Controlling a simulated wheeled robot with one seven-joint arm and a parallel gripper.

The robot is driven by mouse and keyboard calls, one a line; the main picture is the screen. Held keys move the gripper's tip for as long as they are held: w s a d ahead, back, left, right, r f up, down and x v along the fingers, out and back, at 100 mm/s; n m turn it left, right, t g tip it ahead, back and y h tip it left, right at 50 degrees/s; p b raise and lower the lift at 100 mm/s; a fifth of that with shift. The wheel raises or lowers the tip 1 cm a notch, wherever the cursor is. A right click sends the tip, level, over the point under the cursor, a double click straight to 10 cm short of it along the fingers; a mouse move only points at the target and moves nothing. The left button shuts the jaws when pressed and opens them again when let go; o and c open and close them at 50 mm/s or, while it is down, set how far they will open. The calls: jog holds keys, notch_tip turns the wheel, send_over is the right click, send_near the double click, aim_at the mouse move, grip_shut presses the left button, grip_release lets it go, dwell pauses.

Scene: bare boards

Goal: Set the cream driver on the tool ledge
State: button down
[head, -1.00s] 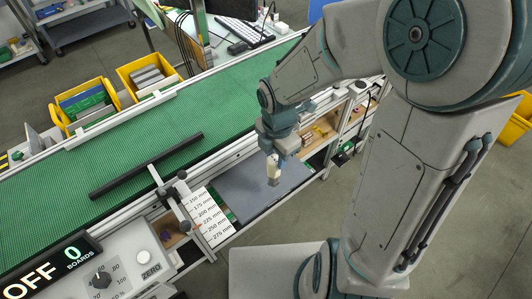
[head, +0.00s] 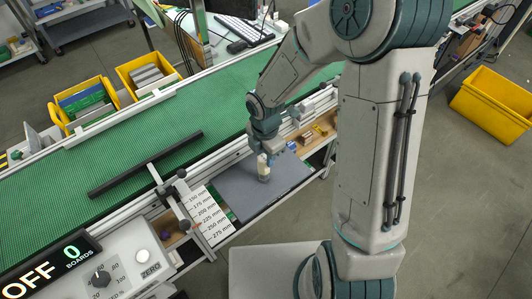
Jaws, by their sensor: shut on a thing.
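My gripper (head: 264,157) points down over the grey panel beside the conveyor. It is shut on a small cream piece, which I take to be the cream driver (head: 263,166). The piece is upright, with a greyer lower end close to the panel; I cannot tell whether it touches. The fingers hide its upper part. The flat grey panel (head: 240,197) lies along the near side of the conveyor; I cannot tell for sure whether it is the tool ledge.
The green conveyor belt (head: 110,155) runs behind, with a black bar (head: 145,166) across it. A millimetre scale (head: 210,215) and the control box (head: 130,262) are left of the panel. Small items (head: 312,135) lie to its right. A yellow bin (head: 492,108) stands on the floor.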

jog(key=shift+f, duration=0.15)
jog(key=c, duration=1)
grip_release()
notch_tip(320, 180, up, 12)
jog(key=shift+s+d+r+m+t+p, duration=0.15)
jog(key=shift+s+d+r+m+t, duration=0.5)
jog(key=shift+s+d+r+m, duration=2.45)
jog(key=shift+s+d+r+m+t+p, duration=0.1)
jog(key=shift+s+d+r+m+t, duration=0.9)
jog(key=shift+m, duration=4.15)
jog(key=shift+s+d+r+m+t+p, duration=0.2)
jog(key=shift+s+d+r+m, duration=1.85)
jog(key=shift+m, duration=2.1)
